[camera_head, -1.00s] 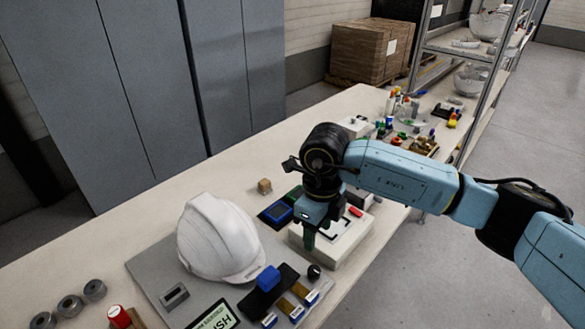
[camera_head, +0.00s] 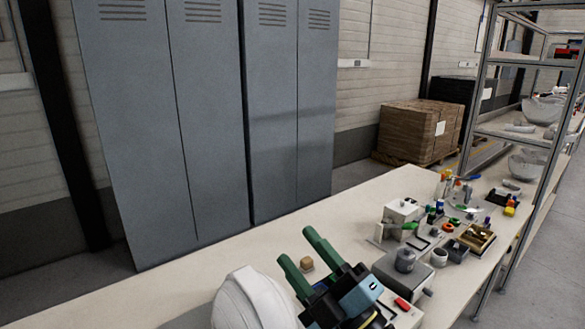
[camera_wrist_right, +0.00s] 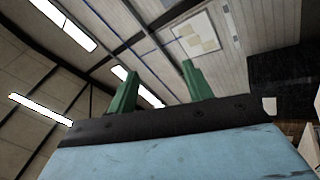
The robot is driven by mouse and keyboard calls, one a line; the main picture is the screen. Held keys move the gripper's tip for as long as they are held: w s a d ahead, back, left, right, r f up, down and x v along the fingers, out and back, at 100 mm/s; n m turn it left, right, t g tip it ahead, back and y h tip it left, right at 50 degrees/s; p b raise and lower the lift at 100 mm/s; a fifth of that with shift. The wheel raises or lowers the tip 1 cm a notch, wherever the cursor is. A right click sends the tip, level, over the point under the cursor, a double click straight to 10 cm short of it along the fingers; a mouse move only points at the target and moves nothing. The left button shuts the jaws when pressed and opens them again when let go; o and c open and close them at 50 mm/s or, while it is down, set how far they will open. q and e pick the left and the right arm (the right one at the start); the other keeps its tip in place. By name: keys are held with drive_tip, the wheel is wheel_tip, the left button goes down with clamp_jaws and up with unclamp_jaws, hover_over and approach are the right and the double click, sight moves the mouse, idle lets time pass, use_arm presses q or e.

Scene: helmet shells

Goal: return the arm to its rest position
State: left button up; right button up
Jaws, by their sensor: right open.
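My right gripper (camera_head: 300,254) is at the bottom middle of the head view, over the bench, its two green fingers spread and pointing up and to the left. Nothing is between the fingers. In the right wrist view the gripper (camera_wrist_right: 158,88) points towards the ceiling, with its fingers apart and empty. The white helmet shell (camera_head: 252,300) stands on the bench to the left of the gripper, cut off by the lower frame edge. My left gripper is not in view.
The bench (camera_head: 190,285) holds a small brown block (camera_head: 307,264), a grey device (camera_head: 405,262) and several small parts on the right. Grey lockers (camera_head: 200,120) stand behind it. A metal shelf (camera_head: 520,90) and boxes on a pallet (camera_head: 415,132) are at the back right.

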drive_tip(key=w+d+f+m+t+h, duration=0.2)
drive_tip(key=d+f+m+h, duration=0.4)
drive_tip(key=d+m+h, duration=0.4)
drive_tip(key=s+d+f+m+g+h, duration=0.3)
drive_tip(key=d+f+m, duration=0.1)
drive_tip(key=f, duration=0.3)
drive_tip(key=s+d+f+m+g+h, duration=0.3)
drive_tip(key=s+f+m+g, duration=0.1)
drive_tip(key=f, duration=0.3)
drive_tip(key=s+d+f+m+g, duration=0.1)
drive_tip(key=s+d+f+g, duration=0.1)
drive_tip(key=s+f+g, duration=0.5)
drive_tip(key=s+d+f+m+g, duration=0.1)
drive_tip(key=s+f+g, duration=0.15)
drive_tip(key=s, duration=0.85)
wheel_tip(320, 180, down, 24)
drive_tip(key=s+d+f+g, duration=0.2)
drive_tip(key=s+d+f, duration=0.1)
drive_tip(key=s+f, duration=1.3)
drive_tip(key=shift+s, duration=0.6)
